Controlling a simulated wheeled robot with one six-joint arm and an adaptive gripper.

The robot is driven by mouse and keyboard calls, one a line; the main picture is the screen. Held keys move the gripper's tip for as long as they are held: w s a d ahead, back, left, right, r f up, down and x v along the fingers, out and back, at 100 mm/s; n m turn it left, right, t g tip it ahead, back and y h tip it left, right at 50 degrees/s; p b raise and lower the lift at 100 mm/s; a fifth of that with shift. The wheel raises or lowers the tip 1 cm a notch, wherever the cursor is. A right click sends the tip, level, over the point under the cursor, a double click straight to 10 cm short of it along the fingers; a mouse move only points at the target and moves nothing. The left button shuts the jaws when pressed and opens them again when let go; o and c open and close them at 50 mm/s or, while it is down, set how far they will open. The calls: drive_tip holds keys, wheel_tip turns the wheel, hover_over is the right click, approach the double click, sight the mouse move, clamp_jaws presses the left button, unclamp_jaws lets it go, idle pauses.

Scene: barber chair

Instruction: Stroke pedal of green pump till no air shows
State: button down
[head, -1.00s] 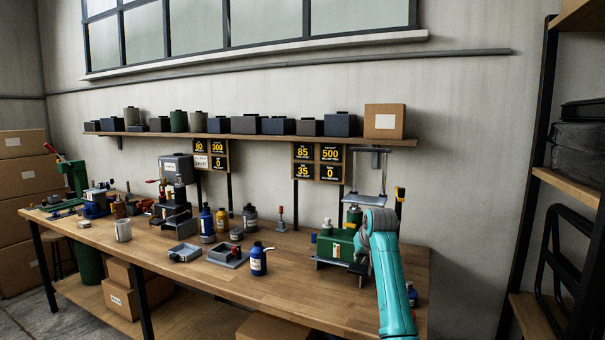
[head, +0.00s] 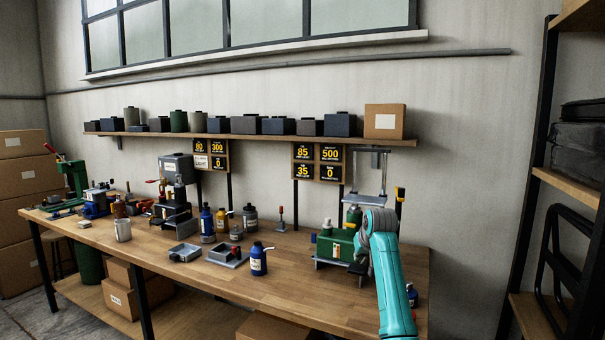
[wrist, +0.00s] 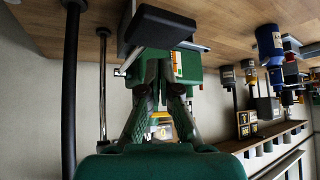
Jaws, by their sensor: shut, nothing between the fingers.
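The green pump (head: 335,243) stands on the right part of the bench, just left of my arm. Its green body also shows in the wrist view (wrist: 197,75), which is upside down. A black pedal pad (wrist: 160,28) shows at the top of the wrist view, close beyond my fingertips; I cannot tell whether they touch it. My gripper (wrist: 160,68) is shut and holds nothing. In the head view my arm hides the gripper and pedal. A small coloured strip (wrist: 177,64) shows on the pump; whether air shows is too small to tell.
A blue bottle (head: 258,260) and grey trays (head: 228,256) stand left of the pump on the bench (head: 300,290). A metal stand (head: 382,172) rises behind the pump. Signs (head: 318,162) hang under the wall shelf. The bench front before the pump is clear.

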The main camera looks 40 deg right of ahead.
sight(357, 266)
drive_tip(key=shift+f, duration=0.15)
drive_tip(key=shift+f, duration=1.35)
wheel_tip(357, 266, down, 5)
drive_tip(key=shift+r, duration=2.95)
wheel_tip(357, 266, down, 6)
drive_tip(key=shift+r, duration=3)
